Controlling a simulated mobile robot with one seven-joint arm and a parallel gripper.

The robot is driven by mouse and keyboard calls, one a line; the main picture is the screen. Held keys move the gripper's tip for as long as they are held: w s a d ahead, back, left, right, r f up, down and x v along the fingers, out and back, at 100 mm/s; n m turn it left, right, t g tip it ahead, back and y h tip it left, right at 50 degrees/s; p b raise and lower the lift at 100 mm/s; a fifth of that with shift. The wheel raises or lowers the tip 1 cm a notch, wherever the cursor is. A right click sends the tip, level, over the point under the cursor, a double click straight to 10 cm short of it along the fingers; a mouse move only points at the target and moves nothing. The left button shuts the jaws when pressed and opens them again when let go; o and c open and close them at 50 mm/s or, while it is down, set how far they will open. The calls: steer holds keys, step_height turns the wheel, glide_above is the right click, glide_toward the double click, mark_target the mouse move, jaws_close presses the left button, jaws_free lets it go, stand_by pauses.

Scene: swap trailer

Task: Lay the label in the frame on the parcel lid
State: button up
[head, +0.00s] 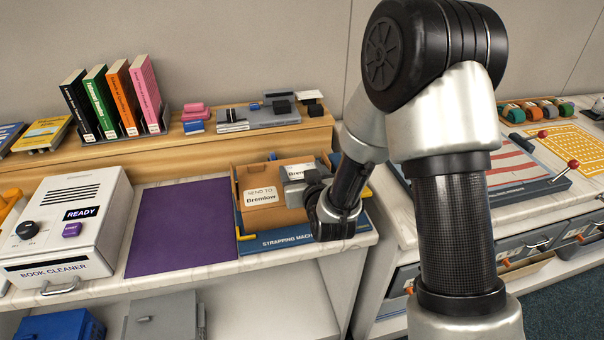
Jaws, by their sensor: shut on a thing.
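The open-looking cardboard parcel (277,216) sits on the blue strapping machine (277,243) on the counter. Its front bears a white sign reading "SEND TO Bremlow" (261,197). My gripper (297,184) is over the parcel's right part, seen from behind and partly hidden by my wrist. It is shut on a small white label (299,171) with partly readable print, "Brem...". The label is at or just above the parcel top; I cannot tell whether it touches. The frame on the lid is not clearly visible behind my gripper.
A purple mat (180,228) lies left of the parcel, beside a white book cleaner (68,225). Upright books (113,100) and a grey device (258,117) stand on the wooden shelf behind. My arm hides much of the right side.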

steer(key=shift+s+f, duration=0.15)
steer(key=shift+f, duration=0.1)
steer(key=shift+s+d+f+b, duration=0.15)
steer(key=shift+s+f+b, duration=0.1)
steer(key=shift+f+b, duration=0.7)
steer(key=shift+r, duration=0.15)
steer(key=o, duration=0.7)
steer(key=shift+r, duration=0.1)
steer(key=shift+w+r+p, duration=0.1)
steer(key=shift+r+p, duration=0.55)
steer(key=shift+p, duration=0.35)
steer(key=p+v, duration=1.1)
steer(key=p, duration=0.2)
steer(key=shift+r+p, duration=0.3)
steer(key=shift+p, duration=0.1)
